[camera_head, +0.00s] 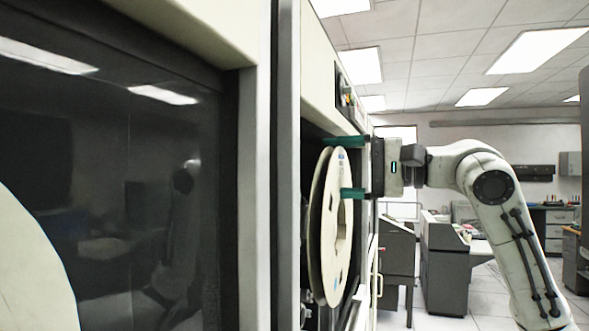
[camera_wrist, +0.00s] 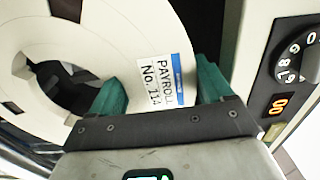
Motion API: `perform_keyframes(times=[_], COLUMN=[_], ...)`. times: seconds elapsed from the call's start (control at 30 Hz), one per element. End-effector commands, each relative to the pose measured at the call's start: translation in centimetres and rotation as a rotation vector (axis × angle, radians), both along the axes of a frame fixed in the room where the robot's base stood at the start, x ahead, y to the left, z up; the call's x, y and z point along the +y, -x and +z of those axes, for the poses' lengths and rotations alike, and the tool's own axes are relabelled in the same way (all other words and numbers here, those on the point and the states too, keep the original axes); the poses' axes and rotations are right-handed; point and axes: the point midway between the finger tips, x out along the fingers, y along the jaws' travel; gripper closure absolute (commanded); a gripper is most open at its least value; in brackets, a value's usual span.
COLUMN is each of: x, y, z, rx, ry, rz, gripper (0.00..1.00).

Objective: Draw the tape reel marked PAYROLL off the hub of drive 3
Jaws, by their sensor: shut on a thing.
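The cream tape reel (camera_head: 330,240) stands upright, seen nearly edge-on, at the open bay of a tape drive. In the wrist view its face (camera_wrist: 105,35) fills the upper left, and a white label with a blue edge (camera_wrist: 163,82) reads PAYROLL and a number. My gripper (camera_head: 348,167) has come in from the right, its teal fingers one above the other at the reel's rim. In the wrist view the fingers (camera_wrist: 160,82) lie on either side of the label, shut on the reel. The dark hub area (camera_wrist: 68,88) shows through the reel's centre; whether the reel still sits on the hub is unclear.
A drive with a dark glass door (camera_head: 140,190) fills the left. The reel's drive has a side panel with a numbered dial (camera_wrist: 300,62) and a lit orange display (camera_wrist: 279,105), close right of my fingers. Grey cabinets (camera_head: 447,265) stand behind; floor shows at right.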

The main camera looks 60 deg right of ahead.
Motion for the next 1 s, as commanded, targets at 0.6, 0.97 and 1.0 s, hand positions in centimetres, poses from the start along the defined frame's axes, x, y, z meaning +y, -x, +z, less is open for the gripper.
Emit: perform_keyframes(times=[0.6,0.97,1.0], x=[-0.6,-1.1,-1.1], y=[4.2,7.2,7.5], z=[0.2,0.2,0.2], rx=[-0.004,-0.004,-0.004], ry=[0.000,-0.001,0.000], rz=[-0.002,-0.003,-0.003], gripper=[0.75,0.75,0.75])
